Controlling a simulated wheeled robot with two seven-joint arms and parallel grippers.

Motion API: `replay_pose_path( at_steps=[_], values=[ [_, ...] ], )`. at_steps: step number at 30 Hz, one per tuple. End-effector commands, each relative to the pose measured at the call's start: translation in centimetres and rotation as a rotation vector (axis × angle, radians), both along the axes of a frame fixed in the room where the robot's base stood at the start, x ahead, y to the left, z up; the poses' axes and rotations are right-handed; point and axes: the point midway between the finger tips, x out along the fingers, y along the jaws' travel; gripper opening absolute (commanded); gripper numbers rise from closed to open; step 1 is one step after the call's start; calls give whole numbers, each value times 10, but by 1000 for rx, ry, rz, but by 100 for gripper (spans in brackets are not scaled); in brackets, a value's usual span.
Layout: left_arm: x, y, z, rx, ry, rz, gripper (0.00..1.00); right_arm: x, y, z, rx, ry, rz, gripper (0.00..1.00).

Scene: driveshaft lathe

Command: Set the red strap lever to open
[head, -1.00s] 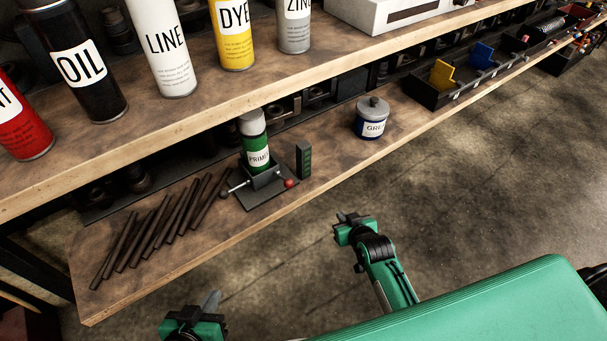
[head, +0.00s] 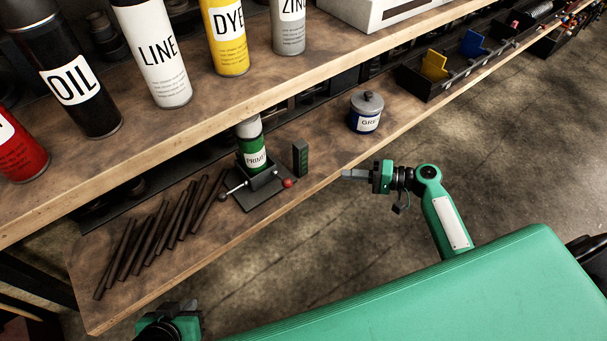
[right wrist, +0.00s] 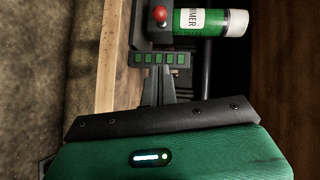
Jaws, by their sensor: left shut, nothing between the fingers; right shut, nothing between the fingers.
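A red ball knob (head: 288,183) sits at the right side of a small dark holder (head: 255,203) on the lower shelf. A green and white PRIMER can (head: 254,152) stands in the holder. A grey ball (head: 223,197) on a rod is at its left. The red knob also shows at the top of the right wrist view (right wrist: 160,15), beside the can. My right gripper (head: 345,173) is shut and empty, right of the knob and apart from it, pointing left near the shelf's front edge. My left gripper (head: 188,304) is shut and empty below the shelf edge at lower left.
A dark block with green squares (head: 300,158) stands between the knob and my right gripper. Several dark rods (head: 160,235) lie left of the holder. A grease tin (head: 366,112) stands to the right. The upper shelf (head: 200,110) with cans overhangs behind.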

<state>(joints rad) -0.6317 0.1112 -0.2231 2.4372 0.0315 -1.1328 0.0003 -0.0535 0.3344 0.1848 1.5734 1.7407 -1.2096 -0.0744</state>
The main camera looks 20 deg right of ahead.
Motion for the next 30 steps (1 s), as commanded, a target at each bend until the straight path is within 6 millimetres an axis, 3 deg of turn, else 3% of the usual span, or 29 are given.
replay_pose_path(
  at_steps=[8,19,24,30],
  values=[
    [0,0,0,1,1,1,0,12,20,3,25,-5,9,0],
    [2,-2,0,-8,-19,-1,0,51,86,-8,23,-4,7,0],
    [-1,-2,-1,-3,2,-3,0,43,110,-14,21,-2,7,0],
    [-3,1,-1,5,14,1,0,40,121,-16,21,-3,7,0]
  ],
)
